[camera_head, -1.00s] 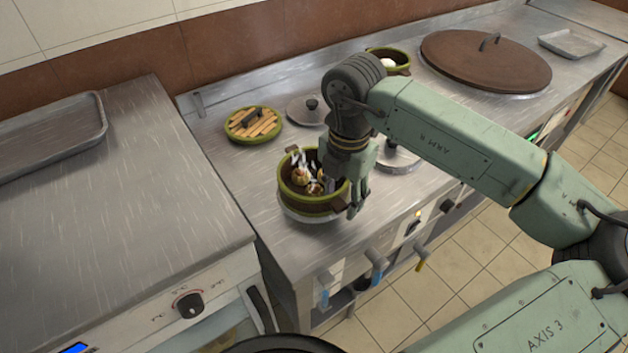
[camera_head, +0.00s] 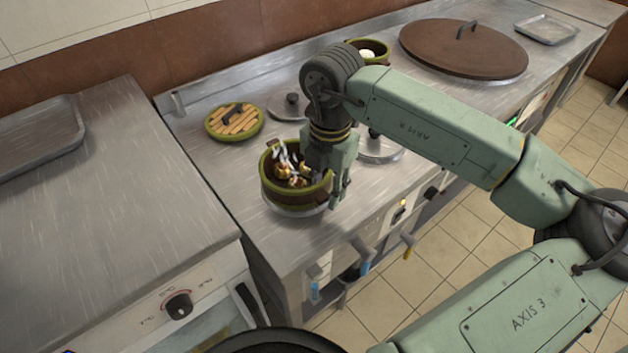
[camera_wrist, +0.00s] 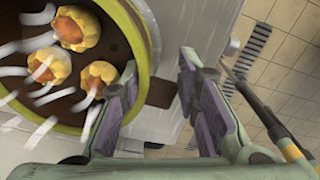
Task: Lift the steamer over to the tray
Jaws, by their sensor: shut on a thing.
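The steamer (camera_head: 270,190) is a round green-rimmed basket with dark brown sides, holding several yellow dumplings with white steam rising. It stands upright at the front of the steel counter, over a pale round plate or burner (camera_head: 290,208). My gripper (camera_head: 332,192) is at its right side, pointing down. Two trays show: a metal tray (camera_head: 35,135) on the left counter and a smaller one (camera_head: 546,29) at the far right.
A slatted round lid (camera_head: 234,122) and a grey lid (camera_head: 289,107) lie behind the steamer. Another metal lid (camera_head: 380,150) is right of my gripper. A green bowl (camera_head: 370,50) and big brown lid (camera_head: 465,50) are farther back. The left counter top is mostly clear.

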